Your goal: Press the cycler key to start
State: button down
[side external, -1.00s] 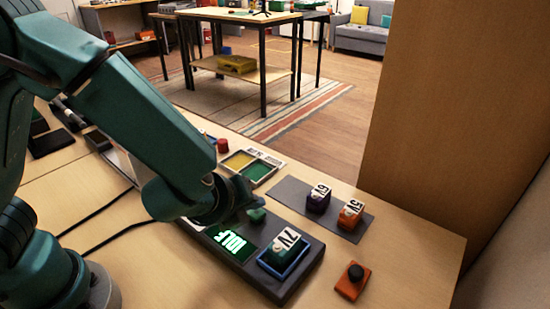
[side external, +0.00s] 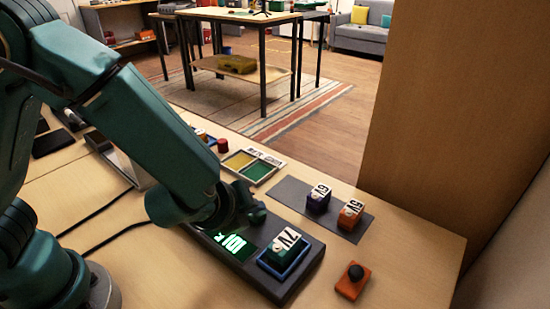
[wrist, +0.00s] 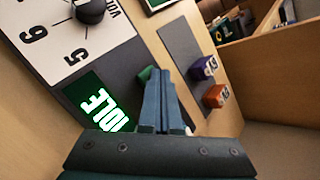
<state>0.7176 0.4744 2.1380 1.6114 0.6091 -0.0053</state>
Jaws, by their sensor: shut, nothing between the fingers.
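The cycler (side external: 291,286) is a dark box on the bench with a lit green display (side external: 236,247), which reads IDLE in the wrist view (wrist: 105,108). A green key (side external: 258,213) sits beyond the display. It also shows in the wrist view (wrist: 146,74), just past the fingertips and partly hidden by them. A green block marked 7V (side external: 285,245) sits in a blue-rimmed bay on the box. My gripper (side external: 246,207) is shut and empty, close beside the key. In the wrist view my fingers (wrist: 159,76) point at the key; I cannot tell whether they touch it.
A purple block (side external: 318,200) and an orange block (side external: 350,214) stand on a grey mat (side external: 289,191). An orange base with a black knob (side external: 354,280) is at the front right. A yellow and green tray (side external: 252,167) lies behind. A dial panel (wrist: 62,35) shows in the wrist view.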

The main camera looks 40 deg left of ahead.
aim_at(255, 218)
jog(key=shift+f, duration=0.2)
dwell(0.4)
jog(key=shift+r, duration=0.95)
jog(key=shift+r, duration=2.5)
